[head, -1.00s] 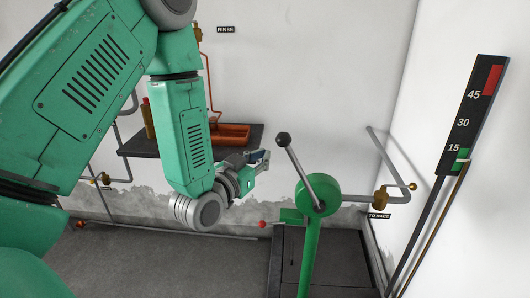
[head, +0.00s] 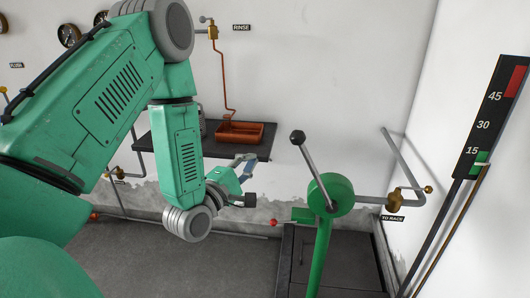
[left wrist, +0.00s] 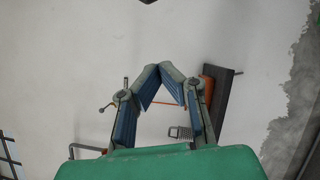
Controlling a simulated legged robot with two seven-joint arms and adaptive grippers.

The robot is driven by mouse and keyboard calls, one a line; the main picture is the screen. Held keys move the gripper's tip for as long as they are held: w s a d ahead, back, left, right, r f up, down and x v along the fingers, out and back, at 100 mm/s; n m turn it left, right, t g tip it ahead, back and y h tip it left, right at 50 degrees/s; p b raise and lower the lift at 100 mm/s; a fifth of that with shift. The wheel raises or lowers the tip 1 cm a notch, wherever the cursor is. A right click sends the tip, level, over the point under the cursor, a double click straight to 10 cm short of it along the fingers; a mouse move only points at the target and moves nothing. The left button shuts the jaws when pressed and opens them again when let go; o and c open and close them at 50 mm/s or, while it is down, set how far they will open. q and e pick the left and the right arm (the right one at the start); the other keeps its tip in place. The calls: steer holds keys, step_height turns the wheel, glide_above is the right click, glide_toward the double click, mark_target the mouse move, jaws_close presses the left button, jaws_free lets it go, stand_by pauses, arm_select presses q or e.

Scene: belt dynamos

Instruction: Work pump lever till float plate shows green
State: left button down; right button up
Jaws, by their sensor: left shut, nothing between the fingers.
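The pump lever (head: 315,169) is a grey rod with a black knob (head: 297,137). It leans up and left from the round hub of the green pump post (head: 321,250). The float plate (head: 490,120) is a dark board on the right wall marked 45, 30 and 15, with red at the top and a green patch (head: 481,162) low down; a thin brass rod's top end is beside the green. My left gripper (head: 250,161) is left of the knob, apart from it. In the left wrist view its fingertips (left wrist: 160,72) meet, shut and empty. My right gripper is out of view.
A dark shelf (head: 142,142) with a copper-coloured tray (head: 240,132) is on the back wall behind my left arm. A pipe with a brass valve (head: 394,202) runs right of the post. A red knob (head: 273,222) shows left of the post. Floor at left is clear.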

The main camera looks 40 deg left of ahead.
arm_select(q)
steer(key=w+d+r+p, duration=0.2)
steer(key=w, duration=0.8)
steer(key=shift+d, duration=0.25)
steer(key=shift+w+r, duration=0.1)
steer(key=shift+r, duration=0.05)
